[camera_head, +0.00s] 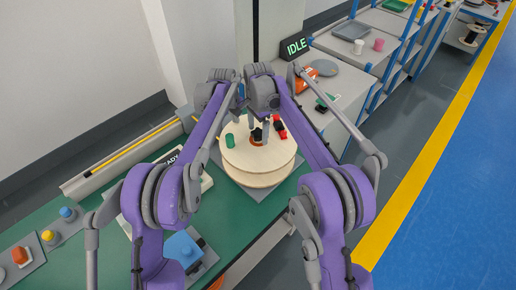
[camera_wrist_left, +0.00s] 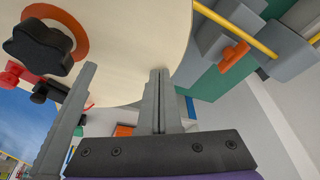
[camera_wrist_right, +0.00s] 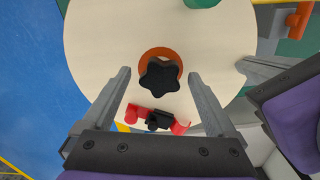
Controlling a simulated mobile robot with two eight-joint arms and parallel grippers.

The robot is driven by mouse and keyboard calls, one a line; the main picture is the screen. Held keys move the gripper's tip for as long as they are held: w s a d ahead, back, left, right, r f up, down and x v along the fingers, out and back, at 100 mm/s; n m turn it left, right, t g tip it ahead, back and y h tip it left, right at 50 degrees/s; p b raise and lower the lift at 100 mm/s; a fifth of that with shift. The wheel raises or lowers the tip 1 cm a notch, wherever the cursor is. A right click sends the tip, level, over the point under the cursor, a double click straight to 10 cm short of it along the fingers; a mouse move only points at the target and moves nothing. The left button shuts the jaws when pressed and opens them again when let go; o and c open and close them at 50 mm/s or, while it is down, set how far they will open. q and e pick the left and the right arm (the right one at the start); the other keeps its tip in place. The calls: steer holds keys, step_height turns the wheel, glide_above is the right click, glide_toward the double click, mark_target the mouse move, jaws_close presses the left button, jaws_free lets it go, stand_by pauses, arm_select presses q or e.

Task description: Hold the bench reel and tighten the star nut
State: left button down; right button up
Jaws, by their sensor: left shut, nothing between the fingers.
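The bench reel (camera_head: 262,172) is a pale wooden disc lying flat on the green bench in the head view. The black star nut (camera_wrist_right: 160,77) sits at its centre over an orange ring (camera_wrist_right: 146,57). My right gripper (camera_wrist_right: 160,73) is open, with one finger on each side of the star nut and neither touching it in the right wrist view. My left gripper (camera_wrist_left: 158,72) is shut and empty, its fingers together beside the reel's edge; I cannot tell whether they touch it. A finger of my right gripper seems to show at left in the left wrist view.
A red and black part (camera_wrist_right: 155,120) lies on the reel by the nut, and a green peg (camera_head: 230,140) stands on it. A blue box (camera_head: 183,247) stands on the bench (camera_head: 235,222). An IDLE sign (camera_head: 296,45) stands behind.

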steer(key=shift+d+f, duration=0.1)
steer(key=n, duration=0.2)
steer(key=shift+n, duration=0.4)
steer(key=n, duration=0.4)
steer(key=shift+n, duration=0.3)
steer(key=n, duration=0.7)
steer(key=shift+w, duration=0.1)
